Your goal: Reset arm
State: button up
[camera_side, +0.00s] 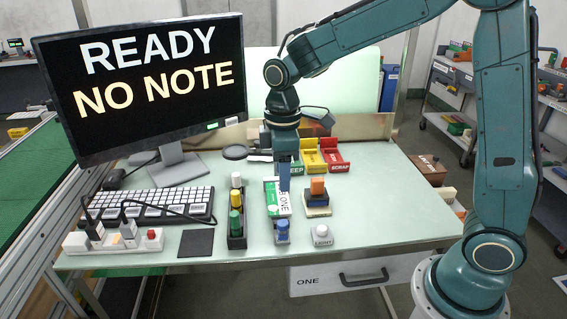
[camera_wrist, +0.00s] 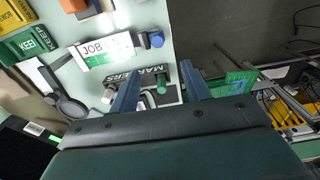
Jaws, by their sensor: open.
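My gripper (camera_side: 284,186) points down over the table, just above or in front of the green and white job card (camera_side: 276,196) in the side view; the exact gap is unclear. In the wrist view my gripper (camera_wrist: 160,72) has its two blue fingers spread apart with nothing held between them. The card marked JOB (camera_wrist: 106,52) lies beyond the left fingertip. The black holder marked MARKERS (camera_wrist: 150,79) shows between and below the fingers. My arm reaches in from the right, bent at the elbow.
A monitor (camera_side: 145,85) reads READY NO NOTE, with a keyboard (camera_side: 150,204) before it. A red SCRAP bin (camera_side: 336,158) is behind. The table's right side is clear.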

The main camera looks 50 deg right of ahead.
jog(key=s+d+r+m+t, duration=0.2)
jog(key=s+r+m, duration=0.2)
jog(key=s, duration=0.6)
jog(key=s+d+r+m+t, duration=0.2)
jog(key=s+r+m, duration=0.3)
jog(key=s, duration=0.5)
jog(key=shift+s+d+r+t, duration=0.15)
jog(key=shift+s+d+t, duration=0.2)
jog(key=shift+t, duration=0.45)
